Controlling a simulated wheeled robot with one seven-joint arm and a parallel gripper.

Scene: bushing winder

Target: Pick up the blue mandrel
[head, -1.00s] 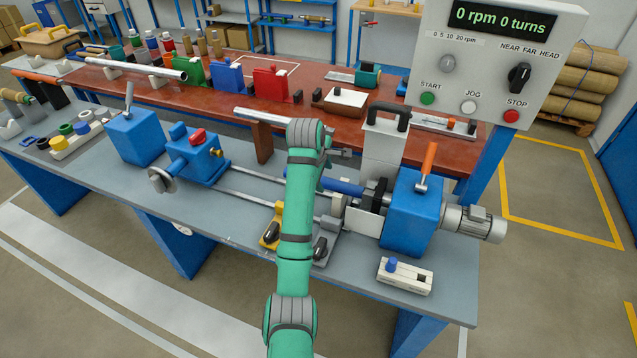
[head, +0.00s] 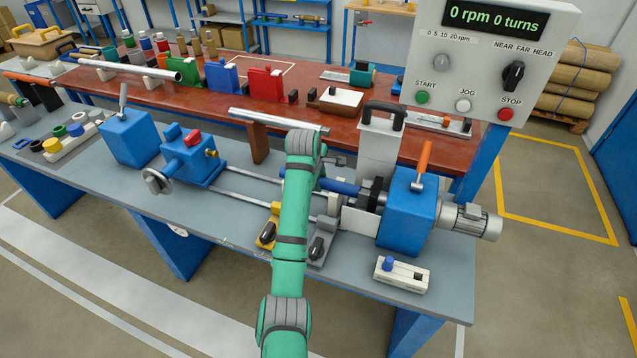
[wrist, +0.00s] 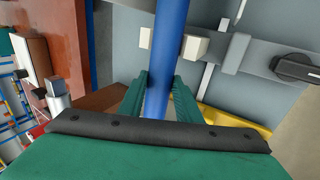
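The blue mandrel (head: 339,187) lies level in the winder, its right end at the dark chuck beside the blue headstock. My arm hides part of its length in the head view. In the wrist view the mandrel (wrist: 168,45) runs from the top down between the two green fingers of my gripper (wrist: 161,82). The fingers are apart, one on each side of it, with little room. I see no clear grip on it, and the exact depth of the fingertips is hard to judge. In the head view my arm covers most of the gripper.
The blue headstock (head: 406,218) and motor stand right of the mandrel, with the blue tailstock (head: 192,160) on rails to the left. A grey plate with a black handle (head: 384,118) rises behind. A switch box (head: 401,275) sits in front. A red bench (head: 215,100) runs behind.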

